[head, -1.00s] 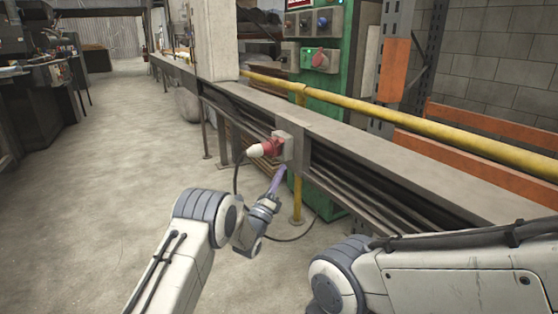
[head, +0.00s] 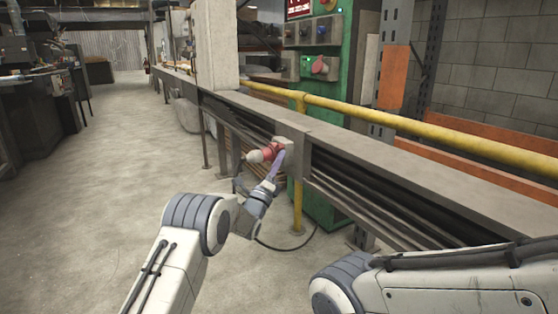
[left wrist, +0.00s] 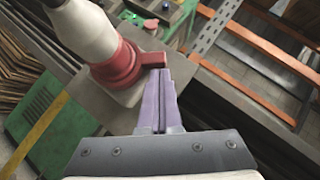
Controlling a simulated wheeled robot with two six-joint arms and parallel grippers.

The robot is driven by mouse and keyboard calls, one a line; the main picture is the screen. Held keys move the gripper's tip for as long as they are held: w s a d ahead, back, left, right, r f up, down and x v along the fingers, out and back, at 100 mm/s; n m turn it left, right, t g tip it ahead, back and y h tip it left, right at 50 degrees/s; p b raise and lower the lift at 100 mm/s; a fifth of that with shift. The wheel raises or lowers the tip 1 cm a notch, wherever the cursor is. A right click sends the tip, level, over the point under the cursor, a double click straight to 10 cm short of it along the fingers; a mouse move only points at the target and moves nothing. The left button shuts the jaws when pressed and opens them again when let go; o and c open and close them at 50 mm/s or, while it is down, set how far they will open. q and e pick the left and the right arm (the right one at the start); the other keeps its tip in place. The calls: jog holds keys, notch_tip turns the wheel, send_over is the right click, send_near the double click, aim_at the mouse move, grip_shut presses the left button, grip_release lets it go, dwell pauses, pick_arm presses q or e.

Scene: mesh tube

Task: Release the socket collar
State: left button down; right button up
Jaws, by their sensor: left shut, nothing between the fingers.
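The red socket collar (head: 270,152) sits around the joint between a pale plug and a grey socket box (head: 287,143) on the side of the bench-high rail. In the left wrist view the red collar (left wrist: 122,66) has a lug sticking out to the right, and the white plug (left wrist: 85,28) runs up and left from it. My left gripper (head: 279,158) is shut and empty. In the left wrist view its purple fingertips (left wrist: 158,76) are at the lug's lower side, seemingly touching it; a small gap cannot be ruled out. My right gripper is out of view.
A long grey rail (head: 370,155) with dark pipes beneath runs beside me. A yellow pipe (head: 400,121) runs behind it. A green control cabinet (head: 318,72) stands beyond. A black cable (head: 290,246) hangs to the floor. The floor at left is clear.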

pick_arm(q)
jog(key=shift+r+n+y+p, duration=0.25)
jog(key=shift+n+y+p, duration=0.05)
jog(key=shift+n+y, duration=0.1)
jog(key=shift+r, duration=0.1)
jog(key=shift+r+n+y+p, duration=0.45)
jog(key=shift+n+p, duration=0.25)
jog(key=shift+p, duration=0.25)
notch_tip(320, 180, up, 3)
jog(key=w+a+n+g+y+p, duration=0.1)
jog(key=w+n+g+y+p, duration=0.2)
jog(key=n+p, duration=0.55)
jog(key=s+a+f+m+y+p, duration=0.1)
jog(key=s+p, duration=0.1)
jog(key=s, duration=1.2)
jog(key=shift+f+g, duration=0.3)
jog(key=shift+y, duration=0.25)
